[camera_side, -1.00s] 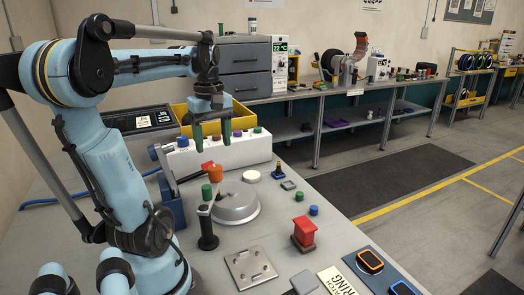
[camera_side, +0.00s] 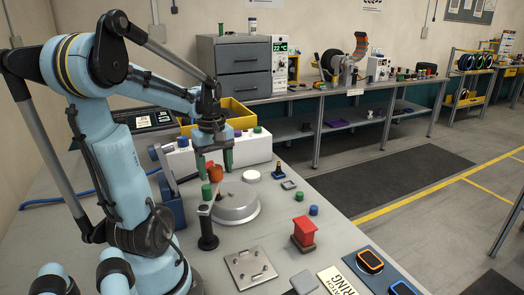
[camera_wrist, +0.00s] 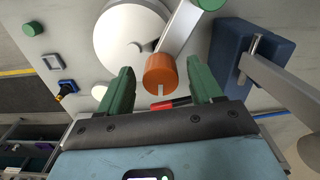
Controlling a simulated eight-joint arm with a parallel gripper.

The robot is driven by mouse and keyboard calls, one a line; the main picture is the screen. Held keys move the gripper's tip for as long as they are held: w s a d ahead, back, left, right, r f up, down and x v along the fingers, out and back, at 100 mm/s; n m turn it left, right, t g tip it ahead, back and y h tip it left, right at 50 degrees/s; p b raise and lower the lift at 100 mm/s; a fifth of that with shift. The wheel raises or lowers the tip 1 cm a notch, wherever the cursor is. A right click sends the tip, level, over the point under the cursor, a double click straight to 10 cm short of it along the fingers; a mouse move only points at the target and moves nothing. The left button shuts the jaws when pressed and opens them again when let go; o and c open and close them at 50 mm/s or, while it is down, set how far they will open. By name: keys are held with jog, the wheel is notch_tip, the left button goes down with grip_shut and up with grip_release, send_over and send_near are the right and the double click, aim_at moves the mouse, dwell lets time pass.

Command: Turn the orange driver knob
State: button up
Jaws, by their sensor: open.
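In the wrist view the knob (camera_wrist: 160,72) sits between the two green fingers, with a gap on each side. My gripper (camera_side: 214,166) is open and points down around the knob's height in the side view; one finger partly covers the knob. The gripper also shows in the wrist view (camera_wrist: 160,88) with its fingers apart. A metal bar (camera_wrist: 182,27) with a green cap runs next to the knob.
A blue clamp block (camera_wrist: 232,55) with a lever stands close by. A white box (camera_side: 250,151) with coloured caps is behind. A red block (camera_side: 304,230) and a metal plate (camera_side: 251,268) lie nearer.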

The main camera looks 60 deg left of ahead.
jog(key=c, duration=1.1)
jog(key=shift+o, duration=0.2)
jog(key=shift+s+m, duration=0.1)
jog(key=shift+m, duration=2.9)
jog(key=o, duration=1.1)
jog(key=shift+c, duration=0.2)
jog(key=shift+r, duration=0.1)
